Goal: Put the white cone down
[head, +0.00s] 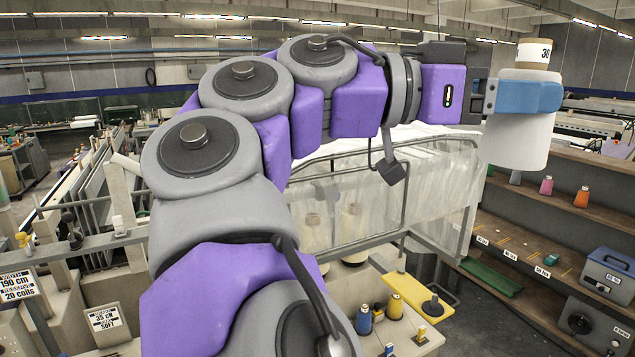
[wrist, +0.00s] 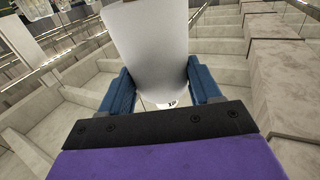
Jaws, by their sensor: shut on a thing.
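The white cone (head: 517,135) is a large white yarn package with a tan top core marked 30, at the upper right of the head view. My gripper (head: 528,97) has blue fingers and is shut around the cone's upper part. The cone hangs in the air, nearly upright. In the wrist view the white cone (wrist: 150,45) fills the top middle, between the two blue fingers of my gripper (wrist: 162,92). Part of a printed label shows at its near end. Nothing touches the cone's lower end in the head view.
A brown shelf unit (head: 560,215) stands at right with small coloured cones, a pink one (head: 546,186) and an orange one (head: 582,197). A blue-grey box (head: 607,275) sits lower. A table (head: 400,335) with blue and yellow cones and a yellow board (head: 418,294) is at bottom centre.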

